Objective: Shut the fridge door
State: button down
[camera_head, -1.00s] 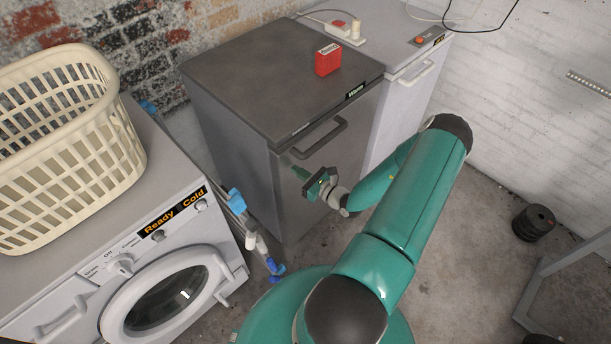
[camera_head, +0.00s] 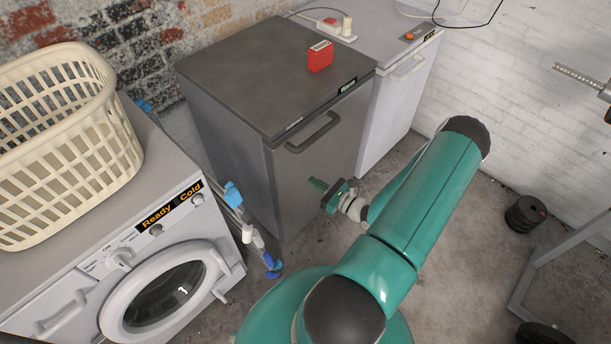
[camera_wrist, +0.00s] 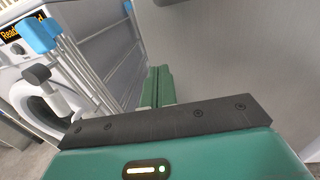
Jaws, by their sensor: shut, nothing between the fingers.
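The fridge (camera_head: 270,75) is a dark grey cabinet with a "Warm" display on its front edge. Its door (camera_head: 300,165) looks flush with the cabinet in the head view, with no clear gap. The door handle (camera_head: 313,132) is a dark bar near its top. My gripper (camera_head: 316,184) is shut and empty, low in front of the door and below the handle. In the wrist view its fingers (camera_wrist: 157,85) point toward the grey door surface (camera_wrist: 230,60). I cannot tell whether the fingertips touch it.
A washing machine (camera_head: 150,235) with a laundry basket (camera_head: 60,150) stands at the left. Blue-tipped poles (camera_head: 233,195) stand between it and the fridge. A red box (camera_head: 320,56) lies on the fridge. A white appliance (camera_head: 400,100) stands at the right; floor beyond my arm is partly clear.

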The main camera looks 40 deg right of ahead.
jog(key=shift+s+d, duration=0.1)
jog(key=shift+s, duration=1.8)
jog(key=w+a+r+n+g+y, duration=0.35)
jog(key=a+r+n+g, duration=0.35)
jog(key=a+r+n, duration=0.25)
jog(key=w+a+r+n+g+y, duration=0.2)
jog(key=a+r+n+g+y, duration=0.2)
jog(key=a+r+n+g, duration=0.5)
jog(key=s+a+r+n+t+h, duration=0.1)
jog(key=s+a+r+n+h, duration=0.2)
jog(key=r, duration=0.4)
jog(key=s+a+r+n+t+h, duration=0.1)
jog(key=s+a+r+n+h, duration=0.2)
jog(key=a+r+n, duration=0.2)
jog(key=s+a+r+n+t+h, duration=0.1)
jog(key=s+a+r+n+h, duration=0.2)
jog(key=r+n, duration=0.4)
notch_tip(320, 180, up, 4)
jog(key=shift+s+a+n+t+h, duration=0.35)
jog(key=shift+a+t+h, duration=0.05)
jog(key=shift+a+h, duration=0.15)
